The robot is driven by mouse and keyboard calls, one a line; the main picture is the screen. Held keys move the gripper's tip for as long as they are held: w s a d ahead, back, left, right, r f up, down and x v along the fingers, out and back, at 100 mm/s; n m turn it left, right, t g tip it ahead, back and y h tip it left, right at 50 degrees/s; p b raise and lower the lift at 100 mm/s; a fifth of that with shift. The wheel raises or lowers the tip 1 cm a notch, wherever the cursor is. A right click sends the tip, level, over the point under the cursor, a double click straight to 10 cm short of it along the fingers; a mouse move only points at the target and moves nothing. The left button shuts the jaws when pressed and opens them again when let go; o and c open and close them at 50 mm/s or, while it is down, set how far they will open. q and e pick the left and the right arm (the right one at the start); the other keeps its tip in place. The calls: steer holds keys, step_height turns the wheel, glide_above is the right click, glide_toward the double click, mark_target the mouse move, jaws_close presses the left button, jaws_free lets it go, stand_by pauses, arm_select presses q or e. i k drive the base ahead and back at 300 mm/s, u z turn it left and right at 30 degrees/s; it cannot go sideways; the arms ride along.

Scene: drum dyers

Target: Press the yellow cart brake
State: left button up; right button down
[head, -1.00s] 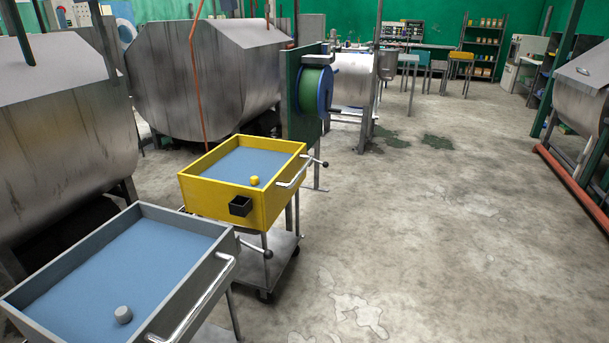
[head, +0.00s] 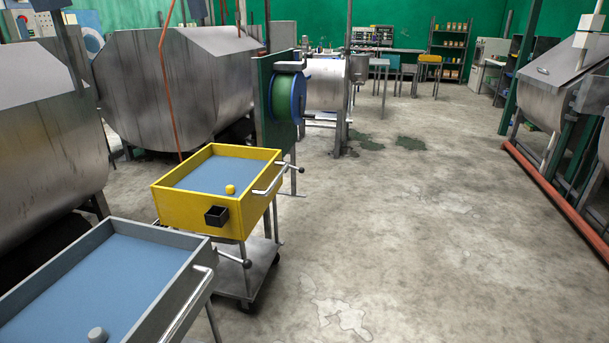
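The yellow cart (head: 185,208) stands left of centre in the head view, a yellow tray with a blue inner surface on a grey wheeled frame. A small yellow knob (head: 230,189) sits inside the tray near its front right. A black box (head: 216,216) is fixed to its front wall. A lever with a dark ball end (head: 247,263) sticks out below the tray, and another ball-ended lever (head: 301,169) sticks out at the right by the silver handle (head: 268,183). I cannot tell for sure which part is the brake. Neither of my grippers is in view.
A grey cart (head: 190,262) with a grey knob (head: 98,334) stands nearer, at lower left. Large metal drums (head: 175,85) line the left side. A red floor pipe (head: 555,195) runs along the right. The concrete floor (head: 400,240) between is open.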

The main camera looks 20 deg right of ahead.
mark_target(302, 169)
steer(key=z, duration=0.7)
steer(key=i, duration=1.2)
steer(key=z, duration=0.7)
steer(key=i, duration=1.25)
steer(key=u, duration=0.7)
steer(key=i, duration=0.95)
steer(key=u, duration=1.05)
steer(key=i, duration=0.45)
steer(key=u, duration=0.35)
